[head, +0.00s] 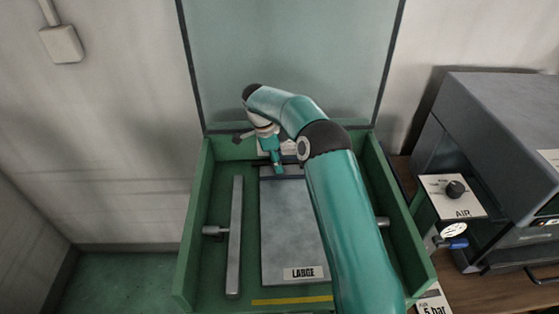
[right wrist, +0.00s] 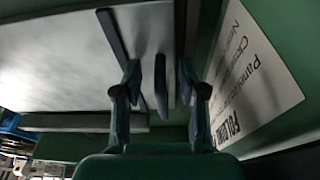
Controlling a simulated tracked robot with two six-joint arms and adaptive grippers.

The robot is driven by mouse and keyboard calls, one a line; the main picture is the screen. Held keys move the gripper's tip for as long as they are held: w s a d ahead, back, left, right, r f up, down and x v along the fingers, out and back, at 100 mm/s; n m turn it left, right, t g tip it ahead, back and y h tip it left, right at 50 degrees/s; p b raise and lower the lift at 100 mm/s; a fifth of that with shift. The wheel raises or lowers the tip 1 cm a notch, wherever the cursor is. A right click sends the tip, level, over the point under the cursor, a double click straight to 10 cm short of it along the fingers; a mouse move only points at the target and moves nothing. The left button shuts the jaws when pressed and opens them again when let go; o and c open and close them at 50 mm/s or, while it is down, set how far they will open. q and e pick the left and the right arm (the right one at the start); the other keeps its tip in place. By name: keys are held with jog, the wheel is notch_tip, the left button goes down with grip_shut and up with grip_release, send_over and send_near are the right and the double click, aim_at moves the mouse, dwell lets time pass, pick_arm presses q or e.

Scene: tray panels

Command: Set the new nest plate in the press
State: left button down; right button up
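A grey nest plate (head: 290,225) with a label that seems to read "LARGE" lies flat in the open green press box (head: 198,225). A dark strip crosses its far end. My right gripper (head: 277,168) points down at that far end. In the right wrist view, its two fingers (right wrist: 160,80) are apart, with a thin dark upright piece (right wrist: 161,88) between them and gaps visible on both sides. The pale plate surface (right wrist: 55,60) fills the left of that view. My right arm covers part of the box's right side. My left gripper is not in view.
A long grey bar (head: 235,240) on a side rod runs along the plate's left. The clear lid (head: 285,60) stands open behind the box. A printed sign (right wrist: 255,75) is on the green wall. A grey machine with an AIR panel (head: 453,197) stands at right.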

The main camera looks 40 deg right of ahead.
jog(key=shift+f, duration=0.1)
jog(key=v, duration=0.6)
jog(key=shift+w+r, duration=0.2)
jog(key=shift+r, duration=0.15)
jog(key=shift+a+r, duration=0.15)
jog(key=shift+r, duration=0.25)
